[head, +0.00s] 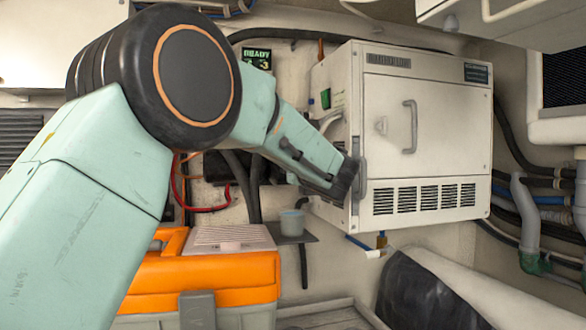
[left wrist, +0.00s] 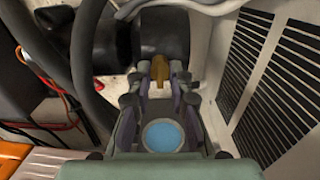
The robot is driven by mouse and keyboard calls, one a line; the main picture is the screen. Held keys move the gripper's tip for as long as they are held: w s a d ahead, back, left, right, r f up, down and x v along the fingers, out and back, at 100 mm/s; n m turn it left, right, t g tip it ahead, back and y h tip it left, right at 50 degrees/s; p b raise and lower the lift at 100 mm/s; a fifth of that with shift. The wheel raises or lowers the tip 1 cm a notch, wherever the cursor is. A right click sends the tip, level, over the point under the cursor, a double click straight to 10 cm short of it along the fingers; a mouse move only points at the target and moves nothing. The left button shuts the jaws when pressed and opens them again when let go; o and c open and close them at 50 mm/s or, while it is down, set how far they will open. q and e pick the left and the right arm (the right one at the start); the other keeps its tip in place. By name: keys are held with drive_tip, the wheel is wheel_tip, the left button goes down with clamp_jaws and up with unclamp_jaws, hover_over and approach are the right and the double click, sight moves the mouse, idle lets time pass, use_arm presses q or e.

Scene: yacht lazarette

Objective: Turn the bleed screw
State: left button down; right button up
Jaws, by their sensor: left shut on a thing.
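My left gripper (head: 340,182) reaches in from the left to the lower left side of a white cabinet (head: 428,103). In the left wrist view my gripper (left wrist: 160,88) has its fingers closed around a small brass-coloured piece (left wrist: 160,70), which looks like the bleed screw. The fingers hide part of it, and I cannot make it out in the head view. A light blue cup (head: 292,222) stands on a small grey shelf (head: 297,239) below the gripper. The cup's round blue top (left wrist: 165,136) shows between the gripper's links in the left wrist view. My right gripper is not in view.
An orange case (head: 208,271) stands at the lower left. Dark hoses (left wrist: 88,55) and red cables (head: 206,207) run behind my arm. Pipes (head: 530,215) line the right wall.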

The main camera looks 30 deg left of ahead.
use_arm(q)
drive_tip(key=c, duration=1.6)
unclamp_jaws()
drive_tip(key=shift+f, duration=0.4)
drive_tip(key=o, duration=0.4)
drive_tip(key=shift+r, duration=0.25)
drive_tip(key=shift+v, duration=6.05)
